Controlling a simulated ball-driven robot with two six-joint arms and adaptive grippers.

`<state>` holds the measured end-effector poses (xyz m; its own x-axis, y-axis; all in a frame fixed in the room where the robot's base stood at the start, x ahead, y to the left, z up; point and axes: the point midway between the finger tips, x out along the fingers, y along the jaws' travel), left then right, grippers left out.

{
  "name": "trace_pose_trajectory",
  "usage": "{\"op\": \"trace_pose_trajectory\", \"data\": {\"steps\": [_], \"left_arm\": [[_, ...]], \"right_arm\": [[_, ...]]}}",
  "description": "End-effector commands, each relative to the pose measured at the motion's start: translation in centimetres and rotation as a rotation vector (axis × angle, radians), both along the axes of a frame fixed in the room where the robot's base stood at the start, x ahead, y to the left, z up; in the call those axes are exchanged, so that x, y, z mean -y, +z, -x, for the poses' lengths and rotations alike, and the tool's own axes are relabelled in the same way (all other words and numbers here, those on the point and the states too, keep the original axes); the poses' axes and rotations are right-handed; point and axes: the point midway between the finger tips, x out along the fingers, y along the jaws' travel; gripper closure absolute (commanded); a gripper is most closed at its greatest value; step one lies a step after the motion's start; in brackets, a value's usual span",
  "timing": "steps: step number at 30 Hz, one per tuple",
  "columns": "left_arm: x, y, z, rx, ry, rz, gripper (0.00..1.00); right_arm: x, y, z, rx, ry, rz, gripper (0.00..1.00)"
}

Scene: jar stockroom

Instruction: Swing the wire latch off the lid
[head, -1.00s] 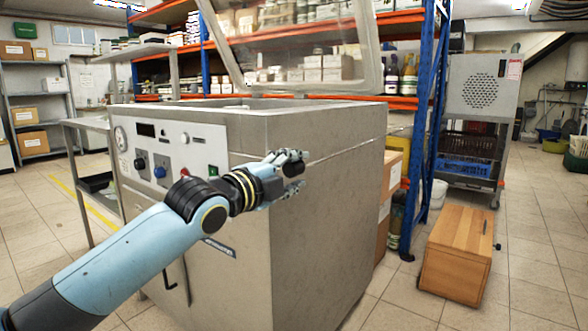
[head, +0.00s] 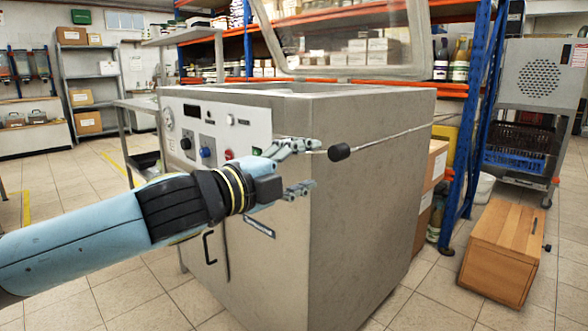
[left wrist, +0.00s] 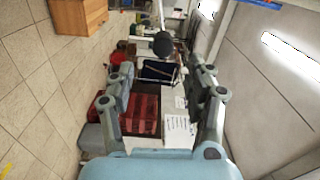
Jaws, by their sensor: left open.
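The wire latch (head: 395,133) is a thin straight rod ending in a black knob (head: 340,152). It runs along the right side of the steel machine (head: 365,190), rising slightly away from me. The machine's clear lid stands raised, its grey frame (head: 421,42) well above the rod. My left gripper (head: 306,166) is open and empty at the machine's front corner. Its fingertips stop just left of the knob, with a small gap. In the left wrist view the black knob (left wrist: 162,44) shows beyond the open fingertips, between their lines. My right gripper is out of view.
A blue and orange shelf rack (head: 478,120) stands behind the machine. A wooden box (head: 500,255) lies on the floor at right, and cardboard boxes (head: 432,170) stand against the rack. The tiled floor is clear in front of the wooden box.

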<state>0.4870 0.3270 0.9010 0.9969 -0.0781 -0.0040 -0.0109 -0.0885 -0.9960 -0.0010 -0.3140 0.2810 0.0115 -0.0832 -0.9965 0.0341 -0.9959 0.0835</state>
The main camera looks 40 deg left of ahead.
Motion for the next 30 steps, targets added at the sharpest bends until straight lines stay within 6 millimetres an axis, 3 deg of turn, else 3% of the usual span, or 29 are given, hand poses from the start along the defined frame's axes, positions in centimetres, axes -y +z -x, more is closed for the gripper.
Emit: {"op": "trace_pose_trajectory", "data": {"steps": [9, 25, 29, 30], "left_arm": [[-0.2, 0.0, 2.0, -0.001, 0.001, 0.002, 0.47], [-0.2, 0.0, 2.0, 0.000, 0.001, 0.003, 0.47], [-0.1, 0.8, 2.0, 0.008, 0.014, 0.030, 0.47], [-0.8, -0.1, 1.8, -0.009, 0.043, 0.050, 0.47]], "right_arm": [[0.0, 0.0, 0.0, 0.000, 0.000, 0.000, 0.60], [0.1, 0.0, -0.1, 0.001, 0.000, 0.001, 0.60], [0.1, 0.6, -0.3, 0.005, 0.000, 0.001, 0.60], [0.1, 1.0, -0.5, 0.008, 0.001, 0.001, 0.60]]}}
